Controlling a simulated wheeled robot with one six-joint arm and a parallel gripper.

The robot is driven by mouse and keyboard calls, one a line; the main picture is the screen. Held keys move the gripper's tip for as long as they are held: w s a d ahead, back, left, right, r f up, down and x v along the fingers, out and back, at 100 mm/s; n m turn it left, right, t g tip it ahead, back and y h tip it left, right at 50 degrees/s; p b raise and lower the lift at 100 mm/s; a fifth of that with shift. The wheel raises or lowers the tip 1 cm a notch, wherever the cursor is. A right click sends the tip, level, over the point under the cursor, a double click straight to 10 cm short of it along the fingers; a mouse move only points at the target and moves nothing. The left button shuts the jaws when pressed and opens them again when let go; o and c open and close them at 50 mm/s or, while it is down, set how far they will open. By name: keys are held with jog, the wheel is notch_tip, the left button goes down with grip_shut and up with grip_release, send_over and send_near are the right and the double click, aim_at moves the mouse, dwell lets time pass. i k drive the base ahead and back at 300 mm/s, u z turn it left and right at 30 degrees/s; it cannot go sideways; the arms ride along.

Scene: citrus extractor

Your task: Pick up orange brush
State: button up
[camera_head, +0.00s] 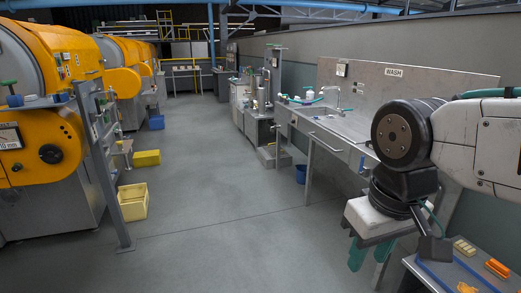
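An orange brush-like block (497,268) lies on the grey table (420,262) at the bottom right, near the right edge of the view. A second orange item (466,288) shows at the bottom edge and is cut off, so I cannot tell what it is. My gripper (433,248) hangs from the arm at the right, to the left of the orange block and apart from it in the picture.
A beige brush-like block (464,247) lies beside the orange one. A steel wash bench (333,128) with a tap stands along the right wall. Orange machines (50,70), yellow crates (133,203) and a post line the left. The middle floor is clear.

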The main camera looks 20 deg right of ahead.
aim_at(500, 271)
jog(key=z, duration=0.3)
jog(key=i, duration=1.25)
jog(key=z, duration=1.7)
jog(key=i, duration=1.1)
jog(key=z, duration=0.95)
